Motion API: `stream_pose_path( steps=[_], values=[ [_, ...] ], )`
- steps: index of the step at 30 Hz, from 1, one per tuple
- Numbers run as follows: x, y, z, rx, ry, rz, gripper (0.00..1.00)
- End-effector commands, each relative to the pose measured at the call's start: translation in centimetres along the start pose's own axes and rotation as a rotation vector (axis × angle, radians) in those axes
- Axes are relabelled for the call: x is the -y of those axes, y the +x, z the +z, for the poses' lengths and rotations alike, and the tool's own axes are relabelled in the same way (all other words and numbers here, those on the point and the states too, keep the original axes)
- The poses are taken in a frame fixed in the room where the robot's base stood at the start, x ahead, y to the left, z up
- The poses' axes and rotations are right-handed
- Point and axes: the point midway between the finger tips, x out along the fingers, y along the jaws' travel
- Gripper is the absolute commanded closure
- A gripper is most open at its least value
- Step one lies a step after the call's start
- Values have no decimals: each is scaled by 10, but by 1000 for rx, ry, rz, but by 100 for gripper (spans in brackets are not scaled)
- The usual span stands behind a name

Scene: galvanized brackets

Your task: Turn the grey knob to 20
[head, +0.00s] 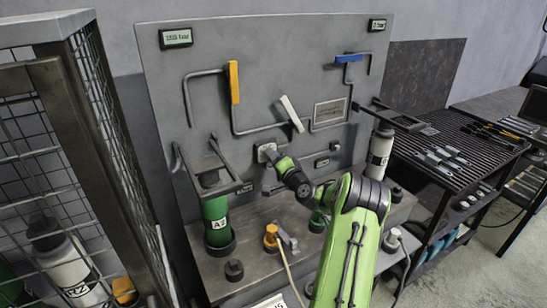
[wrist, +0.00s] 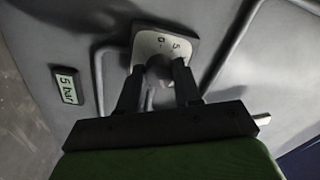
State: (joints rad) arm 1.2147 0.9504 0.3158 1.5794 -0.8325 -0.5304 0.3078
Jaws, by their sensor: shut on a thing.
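The grey knob (wrist: 159,66) sits on a pale dial plate (wrist: 163,42) in the wrist view. A 5 and what looks like a 0 show on the plate; other marks are hidden. My gripper (wrist: 157,82) has one dark finger on each side of the knob and is shut on it. The knob's pointer and exact setting cannot be read. In the head view the dial plate (head: 265,151) is on the grey upright panel, and my gripper (head: 274,159) reaches it from the front, hiding the knob.
A "5 bar" label (wrist: 67,85) is beside the dial. The panel also carries a yellow lever (head: 234,82), a white lever (head: 292,114) and a blue lever (head: 349,58). A green cylinder (head: 216,215) stands left, a white one (head: 380,150) right. A mesh cage (head: 75,150) is far left.

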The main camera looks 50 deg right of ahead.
Motion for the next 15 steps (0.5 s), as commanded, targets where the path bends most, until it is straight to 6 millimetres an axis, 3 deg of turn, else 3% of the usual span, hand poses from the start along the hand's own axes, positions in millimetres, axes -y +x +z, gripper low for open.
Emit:
stream_pose_path(
  steps=[15],
  values=[
    [-1,0,-1,-1,73,2,97]
  ],
)
